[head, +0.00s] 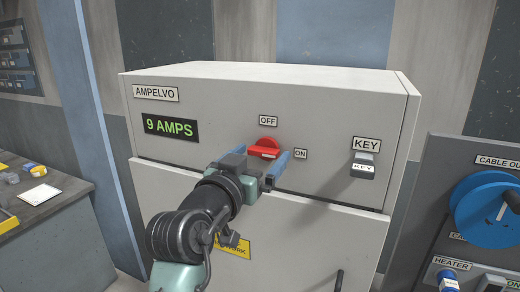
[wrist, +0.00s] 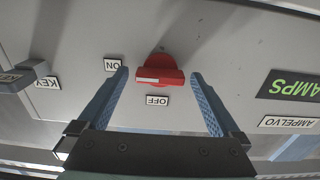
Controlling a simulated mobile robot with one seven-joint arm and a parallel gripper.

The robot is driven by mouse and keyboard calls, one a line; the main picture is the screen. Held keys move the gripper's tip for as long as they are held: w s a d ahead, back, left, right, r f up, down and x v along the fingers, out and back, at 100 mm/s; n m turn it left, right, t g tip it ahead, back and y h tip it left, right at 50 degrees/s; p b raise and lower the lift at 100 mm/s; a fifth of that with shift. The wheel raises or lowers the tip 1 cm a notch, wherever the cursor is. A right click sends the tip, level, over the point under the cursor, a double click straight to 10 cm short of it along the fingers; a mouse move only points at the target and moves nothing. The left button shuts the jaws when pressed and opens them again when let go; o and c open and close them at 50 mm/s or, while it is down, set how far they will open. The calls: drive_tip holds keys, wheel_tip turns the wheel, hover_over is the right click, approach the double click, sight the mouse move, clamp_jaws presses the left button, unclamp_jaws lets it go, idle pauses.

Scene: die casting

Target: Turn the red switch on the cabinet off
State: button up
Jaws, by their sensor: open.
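The red switch (head: 263,148) is on the upper front panel of the grey cabinet (head: 215,112), between an OFF label (head: 268,121) above it and an ON label (head: 300,154) at its right. The wrist view is upside down. There the red switch (wrist: 160,72) shows its handle lying level, with a white mark toward the ON label (wrist: 113,65). The OFF label (wrist: 157,100) is below it. My gripper (head: 264,162) is open in front of the switch. In the wrist view its blue fingers stand on either side of the handle, with gaps; contact is not visible.
A key block (head: 362,166) juts from the panel at the right, under a KEY label. A 9 AMPS display (head: 170,128) is at the left. A dark panel with a blue reel (head: 485,208) stands at the right, and a workbench (head: 45,205) at the left.

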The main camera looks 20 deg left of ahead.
drive_tip(key=shift+w, duration=0.25)
drive_tip(key=c, duration=1.3)
